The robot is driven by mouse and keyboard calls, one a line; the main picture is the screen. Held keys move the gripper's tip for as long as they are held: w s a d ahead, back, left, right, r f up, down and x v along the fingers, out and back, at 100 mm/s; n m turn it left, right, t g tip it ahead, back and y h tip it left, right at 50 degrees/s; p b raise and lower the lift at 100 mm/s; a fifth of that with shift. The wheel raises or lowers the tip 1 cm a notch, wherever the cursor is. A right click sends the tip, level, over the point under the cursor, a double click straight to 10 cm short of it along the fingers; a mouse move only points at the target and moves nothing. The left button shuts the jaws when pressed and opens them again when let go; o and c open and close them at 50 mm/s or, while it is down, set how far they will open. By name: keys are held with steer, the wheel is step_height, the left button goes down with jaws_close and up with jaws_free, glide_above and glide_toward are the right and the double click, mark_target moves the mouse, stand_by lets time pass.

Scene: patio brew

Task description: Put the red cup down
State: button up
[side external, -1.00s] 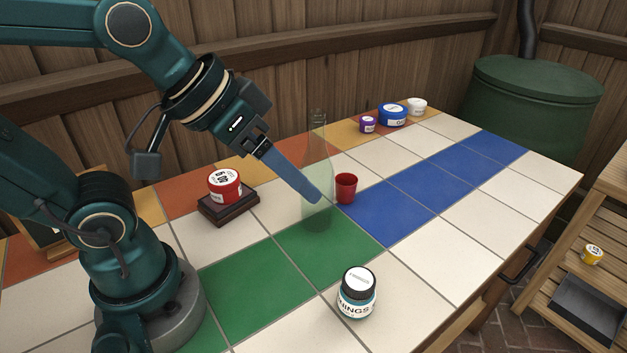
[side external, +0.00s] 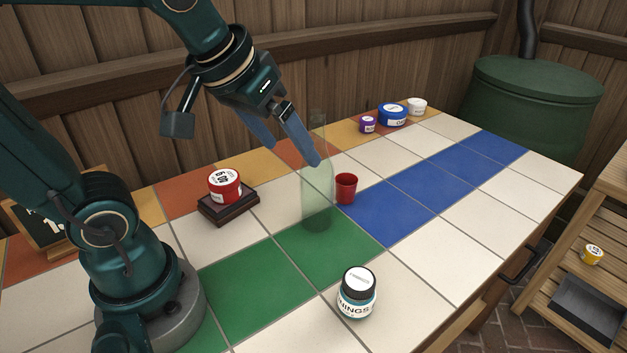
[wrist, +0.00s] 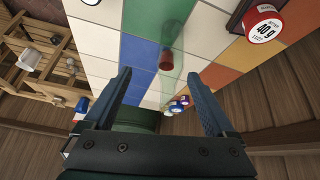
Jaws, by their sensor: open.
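The red cup (side external: 346,188) stands upright on the tiled table, just right of a clear green glass bottle (side external: 317,198). In the wrist view the red cup (wrist: 166,60) shows beyond the open fingers, near the middle, with the bottle (wrist: 172,22) beside it.
A red-lidded jar (side external: 224,185) sits on a dark wooden block (side external: 229,206) to the left. A dark-lidded jar (side external: 357,294) stands in front. Purple (side external: 368,125), blue (side external: 392,115) and white (side external: 417,106) containers stand at the back. Blue and white tiles right of the cup are clear.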

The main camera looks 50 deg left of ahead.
steer(key=w+a+r+n+y, duration=0.1)
steer(key=w+a+r+n, duration=0.15)
steer(key=w, duration=0.65)
steer(key=n+g+y, duration=0.1)
steer(key=n, duration=0.5)
glide_above(346, 183)
step_height(346, 183, down, 7)
steer(key=f+g, duration=0.1)
steer(key=f, duration=0.2)
steer(key=s+d+f+g, duration=0.1)
steer(key=f, duration=0.2)
steer(key=d+f+g, duration=0.1)
steer(key=f, duration=0.1)
steer(key=shift+s+d+f, duration=0.2)
steer(key=shift+s+f, duration=0.2)
steer(key=shift+f, duration=0.3)
steer(key=shift+x, duration=2.4)
steer(key=shift+s, duration=0.1)
steer(key=shift+d+r, duration=0.1)
jaws_close()
